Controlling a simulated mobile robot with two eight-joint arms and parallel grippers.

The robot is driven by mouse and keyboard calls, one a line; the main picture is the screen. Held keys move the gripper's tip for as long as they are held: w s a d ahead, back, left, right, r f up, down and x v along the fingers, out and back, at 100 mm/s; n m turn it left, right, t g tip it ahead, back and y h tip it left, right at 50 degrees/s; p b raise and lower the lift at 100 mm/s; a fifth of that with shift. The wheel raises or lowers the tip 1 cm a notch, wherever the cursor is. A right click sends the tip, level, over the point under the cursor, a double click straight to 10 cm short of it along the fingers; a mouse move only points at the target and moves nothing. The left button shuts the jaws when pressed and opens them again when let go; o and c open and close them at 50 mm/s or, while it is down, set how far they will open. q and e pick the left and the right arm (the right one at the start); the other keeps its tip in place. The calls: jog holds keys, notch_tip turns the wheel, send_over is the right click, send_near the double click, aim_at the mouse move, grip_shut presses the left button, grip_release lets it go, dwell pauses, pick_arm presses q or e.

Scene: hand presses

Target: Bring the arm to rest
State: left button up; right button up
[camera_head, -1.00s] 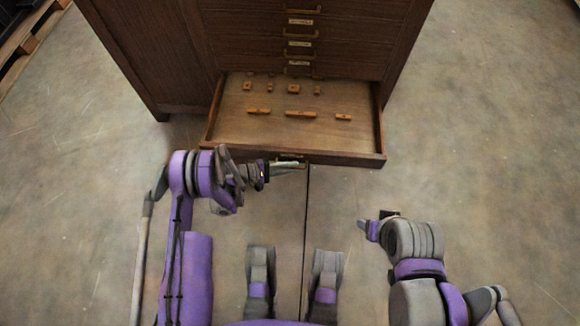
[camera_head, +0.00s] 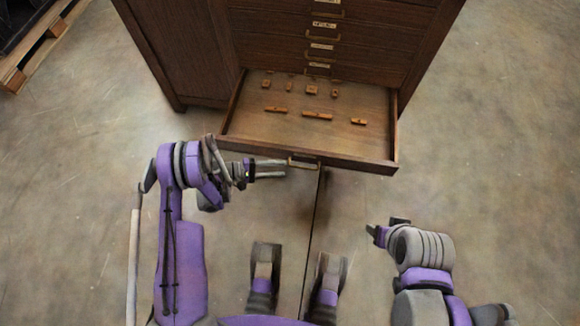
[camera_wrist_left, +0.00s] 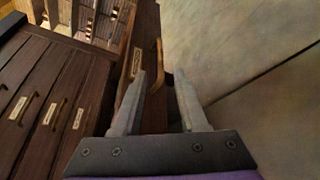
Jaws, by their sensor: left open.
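My left gripper (camera_head: 270,169) is open and empty, just left of the brass handle (camera_head: 303,164) on the open drawer's front. In the left wrist view its two fingers (camera_wrist_left: 160,105) stand apart, with the handle (camera_wrist_left: 158,62) beyond them and nothing between them. The open drawer (camera_head: 345,155) sticks out of the dark wooden cabinet (camera_head: 190,50). My right gripper (camera_head: 372,232) is at the lower right, clear of the cabinet; its fingers are too small to read.
Several small wooden pieces (camera_head: 317,115) lie in rows in the drawer. Closed drawers with labels and brass handles (camera_head: 323,36) are above. A wooden pallet (camera_head: 35,50) lies at the upper left. The concrete floor (camera_head: 480,150) on the right is clear.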

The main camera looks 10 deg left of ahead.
pick_arm(q)
jog(key=shift+s+a+r, duration=0.15)
jog(key=shift+s+a, duration=0.1)
jog(key=shift+a, duration=0.4)
